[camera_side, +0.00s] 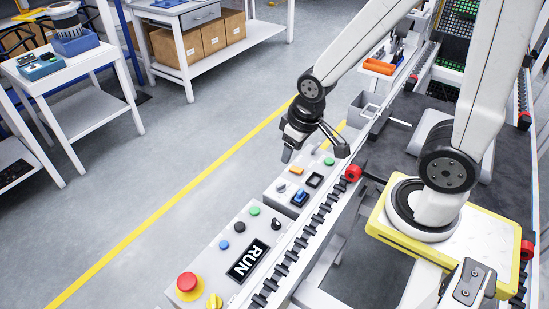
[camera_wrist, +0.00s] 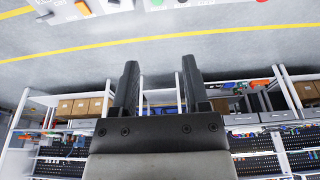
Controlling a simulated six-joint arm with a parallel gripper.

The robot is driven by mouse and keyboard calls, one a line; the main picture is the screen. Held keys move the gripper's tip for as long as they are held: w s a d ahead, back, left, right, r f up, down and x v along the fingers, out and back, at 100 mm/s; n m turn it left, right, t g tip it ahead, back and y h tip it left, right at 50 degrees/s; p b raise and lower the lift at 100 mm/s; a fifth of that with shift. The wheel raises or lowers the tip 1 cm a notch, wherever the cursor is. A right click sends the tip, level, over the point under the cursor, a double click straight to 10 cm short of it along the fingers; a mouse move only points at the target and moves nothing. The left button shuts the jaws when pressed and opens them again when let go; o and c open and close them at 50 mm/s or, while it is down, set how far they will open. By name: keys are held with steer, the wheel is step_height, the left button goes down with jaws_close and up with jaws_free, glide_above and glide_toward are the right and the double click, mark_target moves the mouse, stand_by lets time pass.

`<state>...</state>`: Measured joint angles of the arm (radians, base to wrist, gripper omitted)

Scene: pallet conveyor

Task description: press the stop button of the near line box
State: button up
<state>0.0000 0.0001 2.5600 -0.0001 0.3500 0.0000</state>
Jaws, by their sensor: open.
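The near line box (camera_side: 222,280) is a pale grey panel at the bottom of the side view. It carries a red mushroom button on a yellow base (camera_side: 187,283), a yellow switch (camera_side: 214,301), a lit RUN display (camera_side: 247,260), blue (camera_side: 224,245), black (camera_side: 239,227) and green (camera_side: 254,211) buttons, and a black knob (camera_side: 276,224). I cannot read which button is labelled stop. My gripper (camera_side: 314,153) is open and empty, above the farther box, apart from the near box. The wrist view shows its two fingers spread (camera_wrist: 158,68).
A second control box (camera_side: 270,190) with green, orange and blue controls stands beyond the near one. The conveyor rail (camera_side: 296,250) runs along their right side. Floor with a yellow line (camera_side: 180,198) is clear to the left. Worktables (camera_side: 75,75) stand farther off.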

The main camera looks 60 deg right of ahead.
jaws_close()
stand_by(1.6)
